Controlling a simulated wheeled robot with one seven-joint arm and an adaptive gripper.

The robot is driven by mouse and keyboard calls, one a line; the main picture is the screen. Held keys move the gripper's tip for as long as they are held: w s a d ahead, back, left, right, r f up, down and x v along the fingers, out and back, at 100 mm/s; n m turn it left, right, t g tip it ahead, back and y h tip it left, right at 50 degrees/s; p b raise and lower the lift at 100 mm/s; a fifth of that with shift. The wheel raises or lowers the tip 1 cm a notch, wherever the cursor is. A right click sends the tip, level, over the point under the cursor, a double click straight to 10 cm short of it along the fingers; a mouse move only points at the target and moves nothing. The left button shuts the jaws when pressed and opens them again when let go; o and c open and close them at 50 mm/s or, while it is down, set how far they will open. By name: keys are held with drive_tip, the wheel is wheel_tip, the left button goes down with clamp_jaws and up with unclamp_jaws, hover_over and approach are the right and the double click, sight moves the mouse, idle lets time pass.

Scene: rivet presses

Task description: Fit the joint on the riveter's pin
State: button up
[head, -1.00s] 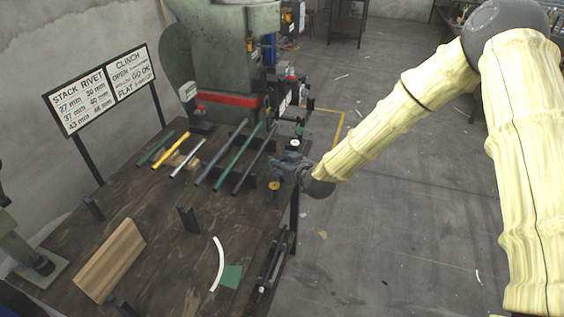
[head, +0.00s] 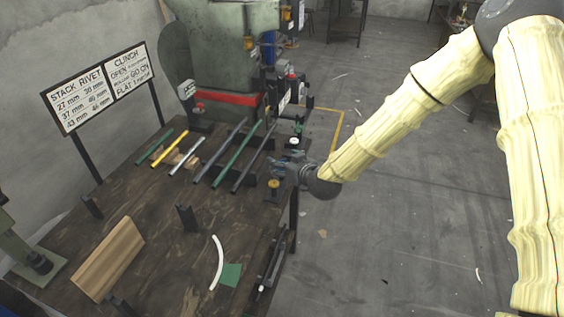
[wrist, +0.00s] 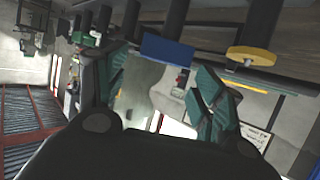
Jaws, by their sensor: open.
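My gripper (head: 284,170) is at the right edge of the bench, below the press. Its teal finger pads stand wide apart in the wrist view (wrist: 158,82), and I see nothing held between them. A yellow disc (head: 274,185) is just below the fingers; a yellow disc also shows at upper right in the wrist view (wrist: 254,57). The green riveter press (head: 228,45) with a red band stands at the back of the bench. I cannot make out its pin. Several coloured bars, including a yellow one (head: 169,149), lie side by side on the bench; I cannot tell which joint is meant.
The dark wooden bench (head: 165,235) carries a wooden block (head: 108,260), a curved white strip (head: 217,262) and a green patch (head: 231,275). A sign (head: 97,88) stands at the left. Open grey floor lies right of the bench.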

drive_tip(key=b+v, duration=0.2)
drive_tip(key=v, duration=0.7)
drive_tip(key=s+d+f+m+g+h, duration=0.1)
drive_tip(key=s+d+f+g, duration=0.1)
drive_tip(key=s+f, duration=0.45)
drive_tip(key=s+d+f+m+g+h, duration=0.1)
drive_tip(key=s+d+f, duration=0.15)
drive_tip(key=f, duration=0.65)
drive_tip(key=s+d+f+m+g+h, duration=0.1)
drive_tip(key=s+d+f+g, duration=0.2)
drive_tip(key=s+f, duration=0.3)
drive_tip(key=s+d+f+m+g+h, duration=0.1)
drive_tip(key=s+d+f+g, duration=0.2)
drive_tip(key=s, duration=1.3)
drive_tip(key=s+d+f+m+g+h, duration=0.2)
drive_tip(key=s+d+f, duration=0.5)
drive_tip(key=s+f, duration=0.3)
drive_tip(key=shift+s+g, duration=0.4)
drive_tip(key=shift+s, duration=0.25)
drive_tip(key=shift+d+f, duration=0.1)
